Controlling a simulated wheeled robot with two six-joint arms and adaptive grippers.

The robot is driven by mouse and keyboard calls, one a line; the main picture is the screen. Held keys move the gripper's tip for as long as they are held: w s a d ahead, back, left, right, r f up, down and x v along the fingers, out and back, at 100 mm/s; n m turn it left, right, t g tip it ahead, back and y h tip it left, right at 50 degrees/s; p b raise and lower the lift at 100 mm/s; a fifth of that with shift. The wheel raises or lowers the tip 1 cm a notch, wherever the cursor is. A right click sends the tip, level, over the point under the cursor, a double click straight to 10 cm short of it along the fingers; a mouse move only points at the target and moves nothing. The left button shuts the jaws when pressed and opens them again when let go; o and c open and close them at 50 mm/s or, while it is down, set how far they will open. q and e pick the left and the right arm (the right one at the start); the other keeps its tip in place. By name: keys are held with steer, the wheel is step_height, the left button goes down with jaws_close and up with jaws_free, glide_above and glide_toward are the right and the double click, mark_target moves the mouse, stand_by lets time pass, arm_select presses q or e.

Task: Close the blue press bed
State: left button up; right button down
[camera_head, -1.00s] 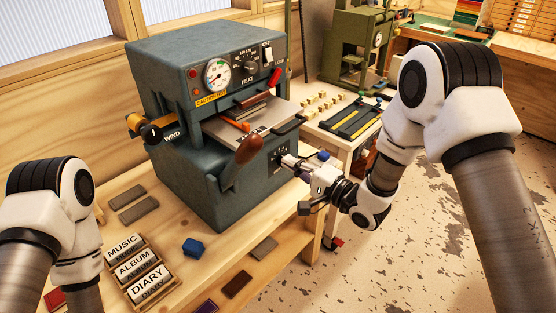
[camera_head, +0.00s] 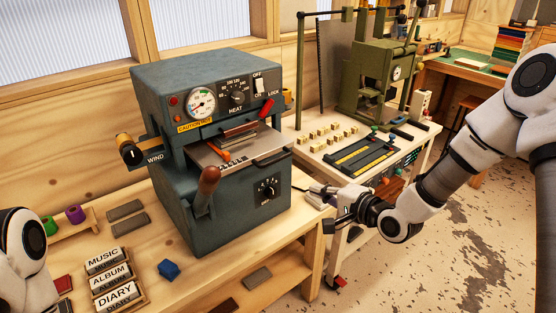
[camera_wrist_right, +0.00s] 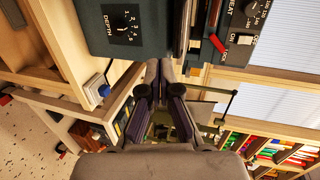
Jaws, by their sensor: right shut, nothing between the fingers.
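The blue-grey press (camera_head: 220,220) stands on the wooden bench. Its flat grey bed (camera_head: 242,150) sticks out of the front opening, with a dark handle (camera_head: 272,159) along its outer edge. An orange-handled tool (camera_head: 231,156) lies on the bed. My right gripper (camera_head: 316,192) is right of the press front and lower than the bed, apart from it. In the right wrist view its fingers (camera_wrist_right: 160,70) are together and empty, with the press's depth dial (camera_wrist_right: 122,25) above. Only part of my left arm shows at the left edge; its gripper is out of view.
A brown-knobbed lever (camera_head: 208,178) stands up at the press front. Label blocks (camera_head: 110,277) and a blue block (camera_head: 169,269) lie on the bench. A side table (camera_head: 372,130) with small brass pieces and an olive-green press (camera_head: 365,75) stand to the right.

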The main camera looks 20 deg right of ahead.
step_height(320, 180, up, 3)
steer(key=p, duration=0.4)
glide_toward(277, 161)
steer(key=shift+t, duration=0.3)
steer(key=x, duration=0.6)
steer(key=shift+w+a+f, duration=0.15)
steer(key=shift+a, duration=0.05)
steer(key=shift+w+f, duration=0.2)
steer(key=shift+w, duration=0.15)
arm_select(q)
steer(key=r, duration=0.4)
steer(key=shift+w+a, duration=0.15)
steer(key=shift+a, duration=0.1)
steer(key=shift+f, duration=0.1)
